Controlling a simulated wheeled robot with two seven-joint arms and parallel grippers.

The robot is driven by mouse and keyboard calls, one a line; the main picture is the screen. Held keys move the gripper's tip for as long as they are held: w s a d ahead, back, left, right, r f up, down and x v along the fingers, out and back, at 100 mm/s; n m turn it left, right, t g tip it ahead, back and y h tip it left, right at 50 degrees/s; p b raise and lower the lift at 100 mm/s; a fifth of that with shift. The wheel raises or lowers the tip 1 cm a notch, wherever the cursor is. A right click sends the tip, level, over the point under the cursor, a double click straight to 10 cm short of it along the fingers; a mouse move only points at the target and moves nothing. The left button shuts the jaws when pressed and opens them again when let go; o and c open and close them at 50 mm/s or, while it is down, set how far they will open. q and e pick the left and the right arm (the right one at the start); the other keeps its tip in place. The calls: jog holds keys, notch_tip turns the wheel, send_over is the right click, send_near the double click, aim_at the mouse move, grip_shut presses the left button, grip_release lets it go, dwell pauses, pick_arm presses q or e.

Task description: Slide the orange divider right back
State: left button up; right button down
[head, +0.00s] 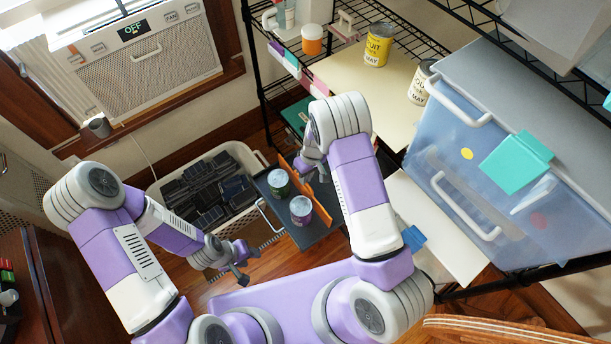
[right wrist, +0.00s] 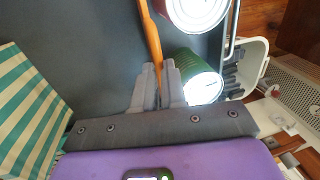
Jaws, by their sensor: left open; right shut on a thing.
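The orange divider (head: 323,213) is a thin upright strip on a dark grey tray (head: 312,238). A green can (head: 278,183) and a purple can (head: 301,211) stand on the tray to the divider's left. My right gripper (head: 309,166) is at the divider's far end. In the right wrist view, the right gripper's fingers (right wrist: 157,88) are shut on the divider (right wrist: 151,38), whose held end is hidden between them. Two cans (right wrist: 197,76) show close beside it there. My left gripper (head: 242,264) is open and empty, left of the tray.
A white bin (head: 155,196) of dark items stands left of the tray. A wire shelf (head: 264,98) with cans is behind, and a large clear tub (head: 440,150) is at right. A teal-striped box (right wrist: 28,112) is beside the gripper in the right wrist view.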

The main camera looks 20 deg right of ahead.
dwell(0.3)
jog(key=d, duration=0.1)
jog(key=w+d, duration=0.1)
jog(key=d+b, duration=0.1)
jog(key=d, duration=0.1)
jog(key=shift+w, duration=0.25)
jog(key=c, duration=1.2)
grip_release()
jog(key=shift+w+d+r+p, duration=0.1)
jog(key=shift+d+r+p, duration=0.2)
jog(key=shift+r, duration=0.95)
jog(key=shift+w+d+r+p, duration=0.15)
jog(key=shift+r+p, duration=0.25)
jog(key=shift+r, duration=0.85)
jog(key=shift+s+d+r+p, duration=0.1)
jog(key=shift+d+r+p, duration=0.2)
jog(key=shift+r, duration=0.95)
jog(key=shift+w, duration=0.1)
